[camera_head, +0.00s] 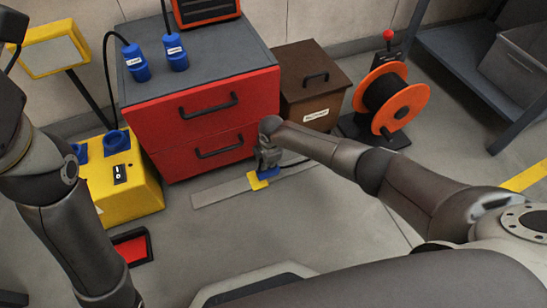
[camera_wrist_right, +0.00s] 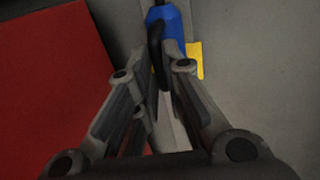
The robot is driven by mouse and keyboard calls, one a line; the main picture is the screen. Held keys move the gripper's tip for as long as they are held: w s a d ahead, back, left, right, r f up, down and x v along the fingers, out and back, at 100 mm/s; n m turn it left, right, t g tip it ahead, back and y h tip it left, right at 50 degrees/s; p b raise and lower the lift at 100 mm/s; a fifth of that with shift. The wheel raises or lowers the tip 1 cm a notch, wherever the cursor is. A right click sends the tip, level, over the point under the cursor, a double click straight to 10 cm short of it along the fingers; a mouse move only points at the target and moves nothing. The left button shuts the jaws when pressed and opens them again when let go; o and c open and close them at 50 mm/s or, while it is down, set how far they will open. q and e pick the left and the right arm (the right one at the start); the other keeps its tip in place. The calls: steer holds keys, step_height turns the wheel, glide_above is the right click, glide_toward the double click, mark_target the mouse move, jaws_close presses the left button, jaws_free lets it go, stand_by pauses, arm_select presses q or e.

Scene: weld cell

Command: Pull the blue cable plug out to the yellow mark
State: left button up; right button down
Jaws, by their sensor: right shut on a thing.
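The blue cable plug (camera_head: 268,172) is low in front of the red cabinet, over a flat grey strip (camera_head: 215,193) on the floor. A dark cable runs from it to the right. The yellow mark (camera_head: 257,182) shows right beside the plug; it also shows in the right wrist view (camera_wrist_right: 196,60). My right gripper (camera_head: 268,160) reaches down from above and is shut on the plug. In the wrist view the plug (camera_wrist_right: 170,22) and its black handle (camera_wrist_right: 155,45) are at the fingertips, which partly hide it. My left arm is at the left; its gripper is out of view.
The red cabinet (camera_head: 215,115) stands just behind, with two blue plugs (camera_head: 136,66) (camera_head: 175,52) on top. A brown box (camera_head: 312,85) and an orange cable reel (camera_head: 391,98) stand at the back right. A yellow box (camera_head: 122,185) is at the left.

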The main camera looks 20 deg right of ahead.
steer(key=shift+s, duration=0.1)
steer(key=c, duration=1.5)
jaws_free()
steer(key=shift+r, duration=0.15)
steer(key=r, duration=0.3)
steer(key=s+r, duration=0.1)
steer(key=r, duration=0.3)
steer(key=s+r, duration=0.1)
steer(key=r, duration=0.3)
steer(key=shift+s+d+r, duration=0.1)
steer(key=shift+d+r, duration=0.05)
steer(key=shift+r, duration=0.05)
